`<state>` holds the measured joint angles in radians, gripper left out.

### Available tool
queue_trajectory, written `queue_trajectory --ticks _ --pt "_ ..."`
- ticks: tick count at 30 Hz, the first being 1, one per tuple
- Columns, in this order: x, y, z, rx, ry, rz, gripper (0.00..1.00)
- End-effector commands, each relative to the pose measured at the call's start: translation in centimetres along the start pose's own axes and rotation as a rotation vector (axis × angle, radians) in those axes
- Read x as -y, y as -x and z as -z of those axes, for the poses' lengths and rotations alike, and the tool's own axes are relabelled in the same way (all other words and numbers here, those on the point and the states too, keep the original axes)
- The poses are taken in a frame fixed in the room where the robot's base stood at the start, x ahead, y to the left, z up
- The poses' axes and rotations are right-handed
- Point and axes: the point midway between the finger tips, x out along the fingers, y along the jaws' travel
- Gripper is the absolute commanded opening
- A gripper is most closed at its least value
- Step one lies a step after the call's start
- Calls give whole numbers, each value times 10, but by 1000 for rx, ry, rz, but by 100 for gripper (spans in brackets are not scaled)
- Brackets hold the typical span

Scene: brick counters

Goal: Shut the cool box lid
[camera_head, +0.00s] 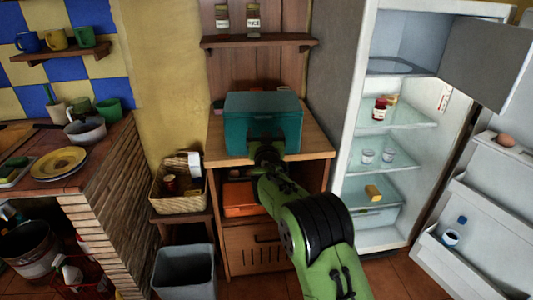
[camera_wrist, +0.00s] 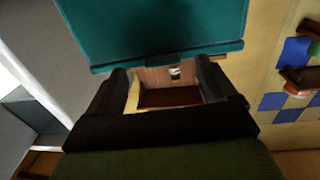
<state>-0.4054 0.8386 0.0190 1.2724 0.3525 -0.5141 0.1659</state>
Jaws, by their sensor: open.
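The teal cool box (camera_head: 240,137) stands on the wooden cabinet top in the middle of the head view. Its lid (camera_head: 262,103) looks lowered or nearly so; I cannot tell whether a gap remains. In the wrist view a broad teal face with a straight lipped edge (camera_wrist: 155,30) fills the top middle. My gripper (camera_head: 266,136) is at the front of the box, covering part of it. In the wrist view my gripper (camera_wrist: 163,70) is open, its dark fingers spread with nothing between them. The fingertips are close to the teal edge; contact is unclear.
An open fridge (camera_head: 390,150) with its door swung out stands on the right. A wall shelf (camera_head: 258,42) with jars hangs above the cool box. A wicker basket (camera_head: 180,200) and a grey bin (camera_head: 184,270) are left of the cabinet. A brick counter (camera_head: 105,190) stands further left.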

Motion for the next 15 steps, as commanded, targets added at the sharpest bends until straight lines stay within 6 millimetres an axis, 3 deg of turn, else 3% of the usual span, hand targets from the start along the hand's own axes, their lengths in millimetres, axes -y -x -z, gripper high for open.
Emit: queue_trajectory --ticks 9,15 --pt "1 70 0 2 1 2 85" --pt "0 97 -1 3 2 1 85"
